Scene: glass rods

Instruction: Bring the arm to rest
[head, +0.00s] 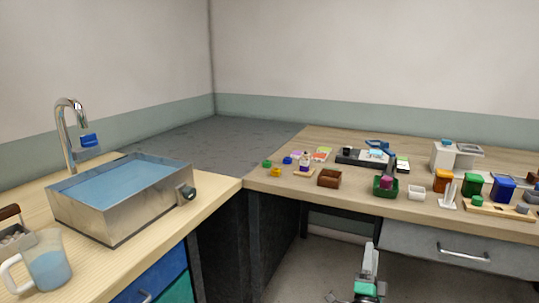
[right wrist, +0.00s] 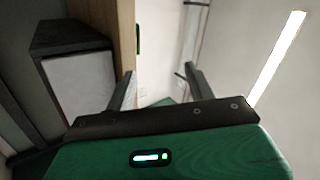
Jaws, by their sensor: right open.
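My right gripper (head: 370,256) shows at the bottom of the head view, right of the middle. It is in front of the right-hand bench and below its top, over the floor. Its grey fingers stand up above a green body part. In the right wrist view my right gripper (right wrist: 160,80) has its two dark fingers apart, with nothing between them. My left gripper is not in view. No glass rod can be made out clearly.
The right bench (head: 335,142) carries small bottles, boxes and a brown tray (head: 329,178). A drawer with a handle (head: 463,251) is under it. A metal sink (head: 120,225) with water and a tap (head: 68,130) stands left, beside a jug (head: 47,265). Floor space lies between the benches.

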